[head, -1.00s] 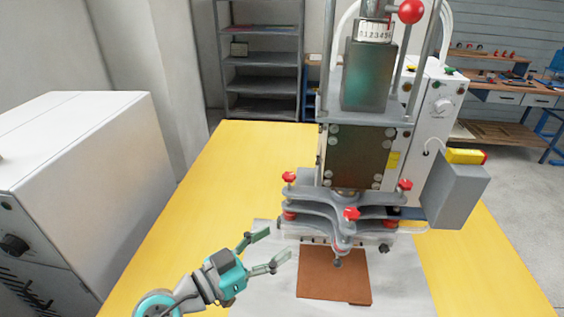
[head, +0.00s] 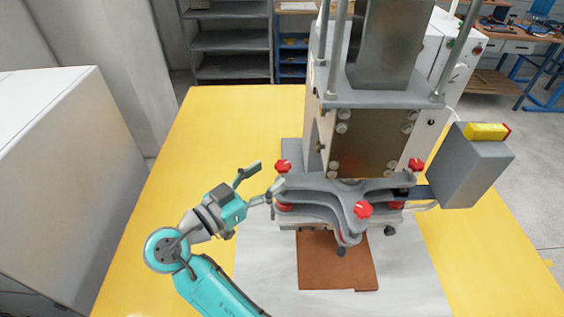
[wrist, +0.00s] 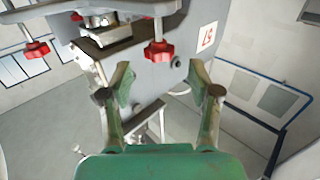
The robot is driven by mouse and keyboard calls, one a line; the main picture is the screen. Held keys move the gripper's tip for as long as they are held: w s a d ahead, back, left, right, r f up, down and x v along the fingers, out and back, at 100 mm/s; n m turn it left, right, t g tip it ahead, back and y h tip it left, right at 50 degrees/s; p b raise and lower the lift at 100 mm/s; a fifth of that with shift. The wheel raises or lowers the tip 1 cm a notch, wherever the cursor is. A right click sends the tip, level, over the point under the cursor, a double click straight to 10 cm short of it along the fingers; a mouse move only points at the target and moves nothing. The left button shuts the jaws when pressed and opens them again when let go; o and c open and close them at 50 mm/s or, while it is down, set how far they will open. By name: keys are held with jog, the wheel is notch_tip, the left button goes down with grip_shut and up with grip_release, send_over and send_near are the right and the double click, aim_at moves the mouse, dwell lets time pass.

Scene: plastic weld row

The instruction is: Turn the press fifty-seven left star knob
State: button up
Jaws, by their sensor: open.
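The press (head: 376,140) is a grey and white machine with red star knobs around its grey clamp plate. The left star knob (head: 283,166) stands on a short post at the plate's left corner. My gripper (head: 266,176) is open and empty, just left of that knob, with its fingers pointing toward it. In the wrist view a red star knob (wrist: 159,51) appears between and beyond the open fingers (wrist: 160,85), apart from them; it looks like the left one. A "57" label (wrist: 207,37) shows on the press beside it.
A front star knob (head: 362,210) and a right star knob (head: 416,165) sit on the same plate. A brown board (head: 335,270) lies below. A grey box (head: 470,170) juts out at right. The yellow table (head: 215,125) is clear at left; a white cabinet (head: 60,170) stands beyond.

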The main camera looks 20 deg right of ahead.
aim_at(277, 170)
jog(key=shift+x, duration=2.8)
jog(key=c, duration=1.2)
